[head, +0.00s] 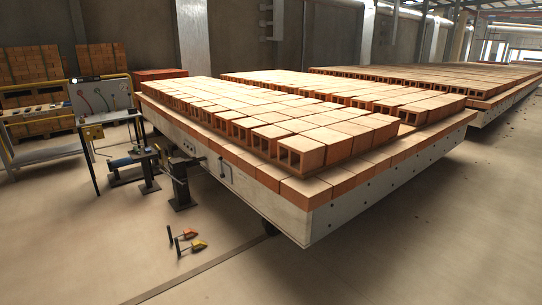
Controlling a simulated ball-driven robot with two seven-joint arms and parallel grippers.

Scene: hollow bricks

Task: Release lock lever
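No part is plainly marked as the lock lever. Two short black upright rods (171,234) stand on the floor in front of the near corner of the brick car, with a small orange piece (190,233) and a yellow-orange piece (198,245) beside them. A black post-mounted mechanism (180,182) stands against the car's left side. Neither of my grippers is in view.
The kiln car (255,195) carries rows of hollow bricks (300,150). A second loaded car stands behind. The floor (60,250) at front left is open.

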